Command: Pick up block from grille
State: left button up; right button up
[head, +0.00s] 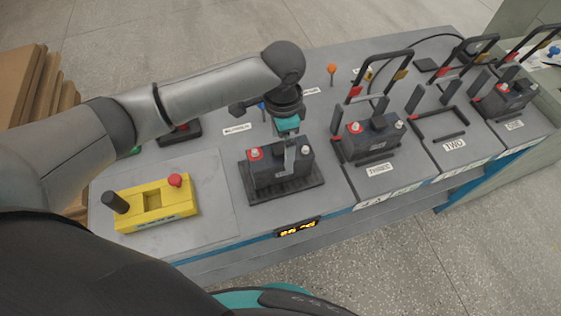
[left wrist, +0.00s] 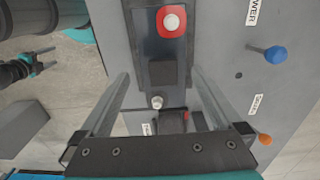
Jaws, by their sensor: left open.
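The block is a dark battery (head: 267,178) with a red terminal cap on its left and a pale one on its right. It sits upright on a black grille (head: 314,180) at the middle of the bench. My left gripper (head: 289,152) is over the battery, pointing down, with a finger in front of its near side. In the left wrist view the battery (left wrist: 163,73) lies between the open fingers of the left gripper (left wrist: 160,78). Whether they touch it I cannot tell. My right gripper (left wrist: 45,60) shows small at the left of that view, fingers apart and empty.
A yellow box (head: 155,218) with a black knob and red button stands at the left. Bays with black handles stand right; bay two (head: 440,124) is empty, while its neighbours hold batteries (head: 373,138) (head: 506,97). Orange (head: 332,70) and blue pegs stand behind.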

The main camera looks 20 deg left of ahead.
aim_at(280, 157)
pick_arm(q)
notch_tip(280, 157, down, 2)
jog(key=shift+f, duration=0.1)
jog(key=f, duration=0.1)
jog(key=f+b, duration=0.1)
jog(key=f, duration=0.2)
jog(key=shift+w+a+f, duration=0.15)
jog(key=shift+a+f, duration=0.05)
jog(key=shift+a, duration=0.05)
pick_arm(e)
jog(key=shift+w+f, duration=0.65)
jog(key=shift+w, duration=0.3)
pick_arm(q)
jog(key=shift+c, duration=1.4)
grip_shut()
jog(key=shift+w+r, duration=0.15)
jog(key=shift+r, duration=0.1)
pick_arm(e)
jog(key=shift+s+a, duration=0.1)
jog(key=shift+s, duration=0.05)
